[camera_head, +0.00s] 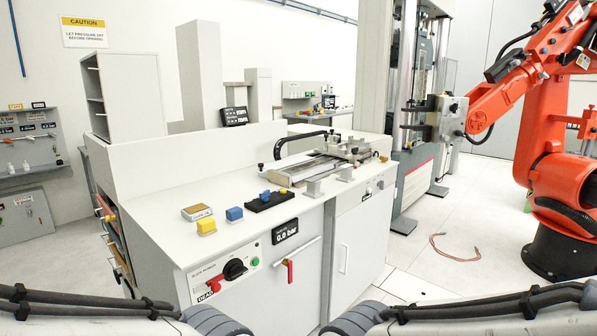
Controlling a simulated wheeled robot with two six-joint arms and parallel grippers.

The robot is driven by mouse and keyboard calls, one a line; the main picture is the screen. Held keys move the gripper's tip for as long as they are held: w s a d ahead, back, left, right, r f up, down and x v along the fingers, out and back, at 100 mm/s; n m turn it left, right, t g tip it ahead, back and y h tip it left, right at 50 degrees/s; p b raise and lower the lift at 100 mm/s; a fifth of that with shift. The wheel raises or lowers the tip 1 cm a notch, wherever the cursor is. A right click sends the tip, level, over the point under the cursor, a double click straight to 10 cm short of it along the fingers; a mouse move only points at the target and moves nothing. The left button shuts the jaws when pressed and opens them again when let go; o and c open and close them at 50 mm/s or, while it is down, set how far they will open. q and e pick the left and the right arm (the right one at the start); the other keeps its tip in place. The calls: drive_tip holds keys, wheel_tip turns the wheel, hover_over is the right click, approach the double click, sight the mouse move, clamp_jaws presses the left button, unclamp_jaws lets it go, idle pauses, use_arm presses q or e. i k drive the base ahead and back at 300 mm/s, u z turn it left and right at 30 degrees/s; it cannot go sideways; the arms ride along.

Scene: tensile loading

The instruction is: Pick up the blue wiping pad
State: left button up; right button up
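A small blue block (234,214), which looks like the wiping pad, sits on the white cabinet top near its front left edge. It stands just right of a yellow block (206,227), with a small gap between them. Smaller blue pieces (265,194) sit on a black holder (270,202) to its right. My left and right arms show only as links along the bottom edge, well short of the blocks. Neither gripper's fingers are in view.
A tan-topped box (196,212) lies behind the yellow block. A metal fixture (318,166) covers the cabinet's back right. A red-handled valve (290,270) sticks out of the front panel. An orange robot arm (555,180) stands at right beside a tall test frame.

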sight(234, 215)
drive_tip(key=z, duration=0.35)
drive_tip(key=i, duration=1.55)
drive_tip(key=u, duration=0.1)
